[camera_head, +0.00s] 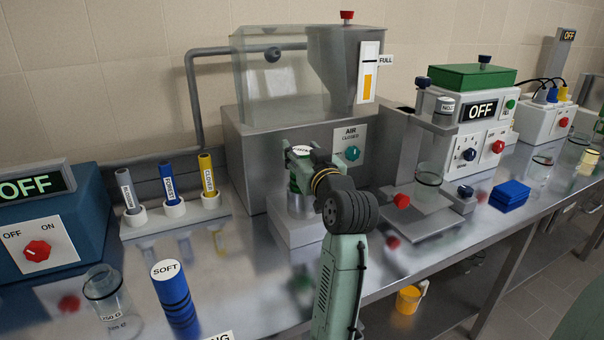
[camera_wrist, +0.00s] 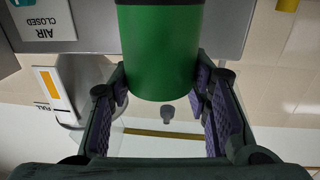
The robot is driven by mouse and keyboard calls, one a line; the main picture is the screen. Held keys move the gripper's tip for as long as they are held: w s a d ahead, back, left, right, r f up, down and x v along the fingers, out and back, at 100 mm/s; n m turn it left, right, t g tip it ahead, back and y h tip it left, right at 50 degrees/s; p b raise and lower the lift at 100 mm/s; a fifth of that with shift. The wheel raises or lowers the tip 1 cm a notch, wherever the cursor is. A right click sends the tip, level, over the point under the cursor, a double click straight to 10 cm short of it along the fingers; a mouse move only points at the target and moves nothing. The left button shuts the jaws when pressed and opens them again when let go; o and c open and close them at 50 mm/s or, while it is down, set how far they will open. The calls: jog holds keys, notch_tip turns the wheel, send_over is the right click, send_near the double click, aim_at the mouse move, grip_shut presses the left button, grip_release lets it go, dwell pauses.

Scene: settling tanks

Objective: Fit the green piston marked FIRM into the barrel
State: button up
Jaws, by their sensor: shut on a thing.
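The green piston (camera_head: 294,174) has a white top whose lettering is small and partly hidden. It stands upright in my gripper (camera_head: 303,163), which is shut on it. In the wrist view the green piston (camera_wrist: 160,55) fills the space between the purple-padded fingers of my gripper (camera_wrist: 163,85). A grey metallic cylinder (camera_head: 300,206), which looks like the barrel, stands directly below the piston on a pale block. I cannot tell whether the piston's lower end is inside it or just above. My arm hides the right side of both.
A dark blue piston marked SOFT (camera_head: 180,300) and a clear beaker (camera_head: 106,292) stand at front left. A rack (camera_head: 175,215) with several coloured tubes is behind them. The grey hopper machine (camera_head: 255,150) stands close behind; a press stand (camera_head: 445,215) is at right.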

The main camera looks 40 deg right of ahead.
notch_tip(320, 180, down, 4)
jog(key=b, duration=0.2)
jog(key=shift+r+b, duration=0.1)
jog(key=shift+b, duration=0.2)
jog(key=shift+r, duration=0.1)
jog(key=o, duration=1.3)
jog(key=b+v, duration=0.2)
jog(key=v, duration=1)
jog(key=shift+b, duration=0.4)
